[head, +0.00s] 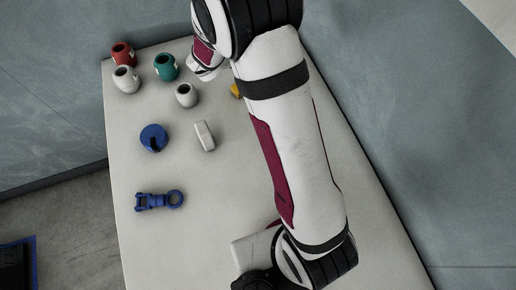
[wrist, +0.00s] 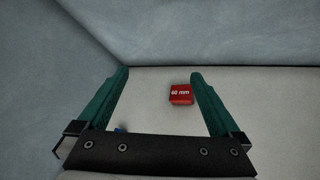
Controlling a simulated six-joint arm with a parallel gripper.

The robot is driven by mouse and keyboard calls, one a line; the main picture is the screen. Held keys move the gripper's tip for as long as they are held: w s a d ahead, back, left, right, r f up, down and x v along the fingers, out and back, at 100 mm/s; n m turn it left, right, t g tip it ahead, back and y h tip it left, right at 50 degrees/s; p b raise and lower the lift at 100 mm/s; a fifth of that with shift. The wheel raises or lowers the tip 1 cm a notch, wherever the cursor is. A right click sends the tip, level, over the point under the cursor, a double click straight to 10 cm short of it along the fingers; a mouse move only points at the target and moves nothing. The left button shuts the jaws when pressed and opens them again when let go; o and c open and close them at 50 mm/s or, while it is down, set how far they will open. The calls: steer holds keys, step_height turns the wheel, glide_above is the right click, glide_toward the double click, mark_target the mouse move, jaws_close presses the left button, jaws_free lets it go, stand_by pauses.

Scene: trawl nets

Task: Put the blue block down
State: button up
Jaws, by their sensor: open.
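My gripper (wrist: 160,75) shows in the wrist view with its two green fingers wide apart and nothing held between them. A small blue patch (wrist: 120,128) shows low beside the left finger, just above the dark gripper bar. It may be part of the blue block, but most of it is hidden and I cannot tell. A red block (wrist: 180,94) marked "60 mm" lies on the white table beyond, near the right finger. In the head view the gripper is hidden by my arm, and no blue block can be made out for certain.
On the white table (head: 190,240) stand red (head: 122,54), green (head: 166,67) and two white pots (head: 126,79). A round blue part (head: 154,138), a white block (head: 204,136), a blue shackle (head: 160,201) and a yellow piece (head: 236,90) also lie there. Walls stand close behind.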

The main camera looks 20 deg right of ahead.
steer(key=s+r+m+g+y, duration=0.2)
steer(key=s+m+g, duration=0.2)
steer(key=s+m, duration=0.5)
steer(key=s+r+m+g+y, duration=0.25)
steer(key=s+m, duration=0.35)
steer(key=s, duration=0.7)
steer(key=s+a+m+y, duration=0.8)
steer(key=s+a, duration=0.3)
steer(key=a, duration=0.4)
steer(key=shift+f, duration=0.35)
